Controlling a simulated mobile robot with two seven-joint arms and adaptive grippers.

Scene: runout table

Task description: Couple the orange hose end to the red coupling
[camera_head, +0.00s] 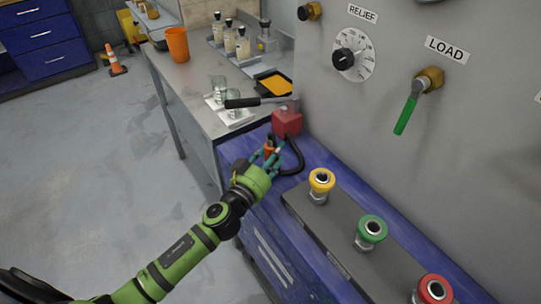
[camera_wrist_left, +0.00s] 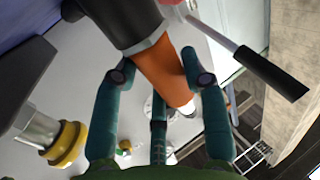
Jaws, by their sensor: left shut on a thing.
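The orange hose end (camera_head: 270,149) is at the far end of the blue bench, joined to a black hose (camera_head: 297,158) that curves beside a red block. My left gripper (camera_head: 271,157) is shut on the orange hose end. In the left wrist view the orange sleeve (camera_wrist_left: 163,68) lies between the teal fingers (camera_wrist_left: 158,72), with a dark collar above it and a pale metal tip below. The red coupling (camera_head: 434,289) stands at the near right end of the grey strip, well apart from the hose end. My right gripper is not in view.
Yellow (camera_head: 321,181) and green (camera_head: 371,229) couplings stand on the grey strip (camera_head: 330,236) between gripper and red coupling. A red block (camera_head: 286,122) with a black-handled lever (camera_head: 245,103) is behind the gripper. A panel with a green-handled valve (camera_head: 408,108) rises at right.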

